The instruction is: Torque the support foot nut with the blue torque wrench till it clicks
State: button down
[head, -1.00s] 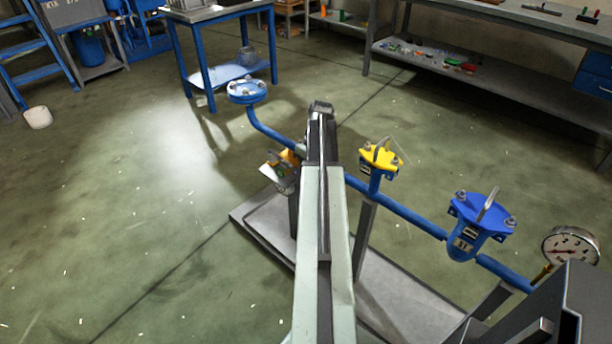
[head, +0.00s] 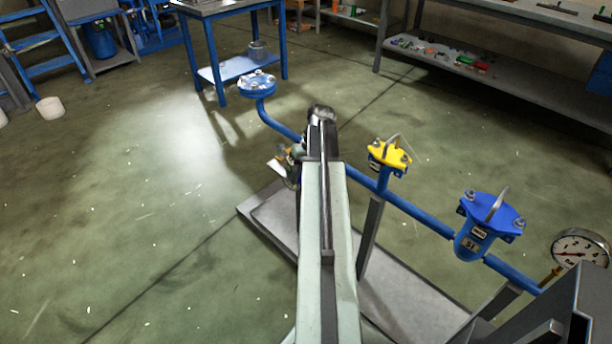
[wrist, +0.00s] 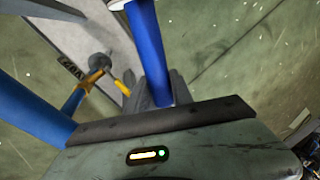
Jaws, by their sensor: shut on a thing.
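In the wrist view, my gripper (wrist: 152,95) has its dark fingers shut on a blue bar, which looks like the handle of the blue torque wrench (wrist: 149,50). The bar runs from the fingers up past the top edge, where a grey end is cut off. In the head view, my forearm hides the gripper and most of what is around it. The support foot nut cannot be made out in either view. The grey base plate (head: 262,212) of the pipe rig lies below the arm and also shows in the wrist view (wrist: 70,32).
A blue pipe (head: 425,222) runs past my arm, with a yellow-capped fitting (head: 390,155), a blue-capped fitting (head: 482,228) and a gauge (head: 580,248). The wrist view shows a blue pipe (wrist: 35,110) and a yellow-and-blue part (wrist: 85,90) at left. The left floor is open.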

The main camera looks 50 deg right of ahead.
jog(key=shift+w+a, duration=0.1)
jog(key=shift+a, duration=0.15)
jog(key=w+a+m, duration=0.1)
jog(key=a+m, duration=0.1)
jog(key=shift+w+a+t+h, duration=0.3)
jog(key=shift+w+a, duration=0.05)
dwell(0.4)
jog(key=w+a+m, duration=0.2)
jog(key=shift+w+a+m, duration=0.1)
jog(key=shift+a+m, duration=0.1)
jog(key=shift+m, duration=0.1)
